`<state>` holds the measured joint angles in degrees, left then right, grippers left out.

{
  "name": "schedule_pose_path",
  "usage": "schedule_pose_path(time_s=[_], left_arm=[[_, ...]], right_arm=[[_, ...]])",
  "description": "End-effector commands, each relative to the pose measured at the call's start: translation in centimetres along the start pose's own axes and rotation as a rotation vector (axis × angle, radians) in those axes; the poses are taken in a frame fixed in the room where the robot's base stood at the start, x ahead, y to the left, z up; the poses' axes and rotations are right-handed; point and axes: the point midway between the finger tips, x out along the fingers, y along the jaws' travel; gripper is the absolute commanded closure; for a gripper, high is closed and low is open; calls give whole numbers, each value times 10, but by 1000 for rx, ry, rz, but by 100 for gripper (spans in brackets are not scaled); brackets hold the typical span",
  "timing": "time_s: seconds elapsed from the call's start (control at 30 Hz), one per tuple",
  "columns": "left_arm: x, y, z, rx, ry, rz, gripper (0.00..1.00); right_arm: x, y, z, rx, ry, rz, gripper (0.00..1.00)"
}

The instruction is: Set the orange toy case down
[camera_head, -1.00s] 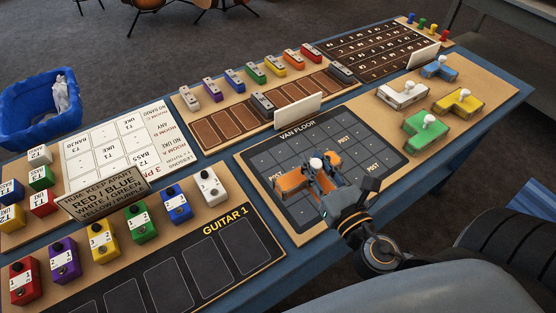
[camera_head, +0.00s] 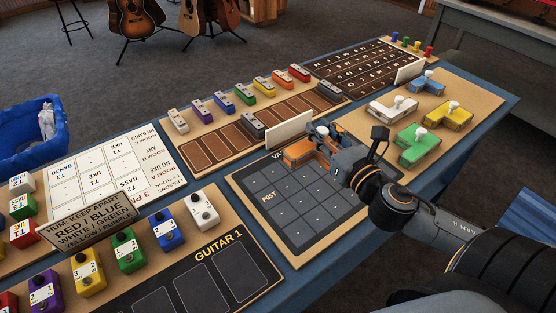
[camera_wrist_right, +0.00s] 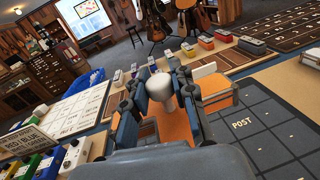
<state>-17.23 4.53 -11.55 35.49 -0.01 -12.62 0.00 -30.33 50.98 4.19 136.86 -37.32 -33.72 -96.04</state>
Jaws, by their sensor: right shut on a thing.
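The orange toy case (camera_head: 298,153) is at the far edge of the dark gridded van floor board (camera_head: 300,215). My right gripper (camera_head: 322,132) covers much of it. In the right wrist view, the gripper (camera_wrist_right: 160,92) is shut on the white knob (camera_wrist_right: 159,84) of the orange case (camera_wrist_right: 212,84), which spreads to both sides below the fingers. I cannot tell whether the case touches the board or hangs just above it. My left gripper is not in view.
A white upright card (camera_head: 289,129) stands close behind the case. Green (camera_head: 417,152), yellow (camera_head: 449,116), white (camera_head: 393,106) and blue (camera_head: 427,83) cases sit on the tan board to the right. The near and left grid cells are clear.

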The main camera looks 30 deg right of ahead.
Motion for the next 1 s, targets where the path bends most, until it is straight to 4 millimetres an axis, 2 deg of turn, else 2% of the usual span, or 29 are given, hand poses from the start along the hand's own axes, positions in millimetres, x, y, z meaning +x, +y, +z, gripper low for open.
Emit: schedule_pose_path(time_s=[0.3, 0.4, 0.5, 0.77, 0.9, 1.0], left_arm=[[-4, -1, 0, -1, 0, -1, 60], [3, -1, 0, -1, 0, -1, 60], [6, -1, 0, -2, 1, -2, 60], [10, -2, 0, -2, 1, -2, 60], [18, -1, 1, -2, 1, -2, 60], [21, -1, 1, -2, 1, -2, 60]], right_arm=[[38, 37, -22, 5, -6, 1, 100], [49, 47, -48, 6, -1, -1, 100], [58, 55, -63, 3, -1, -1, 100], [69, 65, -83, 2, -1, 0, 100], [70, 66, -107, 1, 3, -1, 100], [70, 65, -115, -1, 1, -1, 100]])
